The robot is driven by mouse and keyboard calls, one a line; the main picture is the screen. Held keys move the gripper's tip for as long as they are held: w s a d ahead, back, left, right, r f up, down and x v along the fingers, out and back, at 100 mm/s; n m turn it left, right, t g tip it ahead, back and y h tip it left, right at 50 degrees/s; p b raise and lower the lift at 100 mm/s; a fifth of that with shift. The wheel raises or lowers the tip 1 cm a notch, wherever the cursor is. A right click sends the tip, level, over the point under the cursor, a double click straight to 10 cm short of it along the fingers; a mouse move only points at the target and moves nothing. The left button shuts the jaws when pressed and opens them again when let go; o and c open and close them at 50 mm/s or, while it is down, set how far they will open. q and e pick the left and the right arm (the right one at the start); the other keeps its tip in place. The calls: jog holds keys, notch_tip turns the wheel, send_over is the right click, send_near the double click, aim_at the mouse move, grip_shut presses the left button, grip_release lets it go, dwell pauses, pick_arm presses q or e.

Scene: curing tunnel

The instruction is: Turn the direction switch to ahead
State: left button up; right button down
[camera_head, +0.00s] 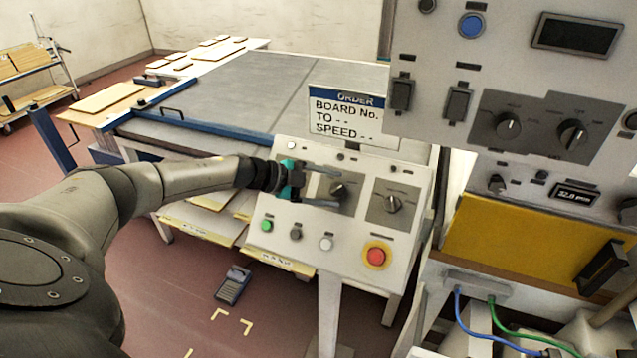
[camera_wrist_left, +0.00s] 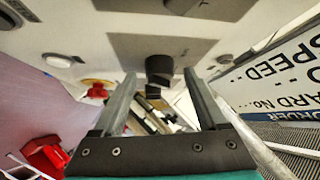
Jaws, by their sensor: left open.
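A low sloping control panel (camera_head: 345,238) carries two dark rotary switches on grey plates. The left rotary switch (camera_head: 338,189) is partly framed by my left gripper (camera_head: 338,191). The right rotary switch (camera_head: 392,204) stands free beside it. Their labels are too small to read, so I cannot tell which is marked as direction. My left gripper is open, with one finger above and one below the left switch. In the left wrist view a dark knob (camera_wrist_left: 159,68) lies between the two open fingertips (camera_wrist_left: 160,76); no contact is visible. My right gripper is out of view.
A red stop button (camera_head: 376,256) and a green button (camera_head: 266,225) sit lower on the panel. An order sign (camera_head: 346,113) stands behind it. A taller panel (camera_head: 490,70) with knobs rises at right. A foot pedal (camera_head: 233,284) lies on the floor.

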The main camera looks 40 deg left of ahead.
pick_arm(q)
jog(key=b+v, duration=0.1)
jog(key=v, duration=1.4)
jog(key=shift+b, duration=0.3)
jog(key=shift+s+a, duration=0.1)
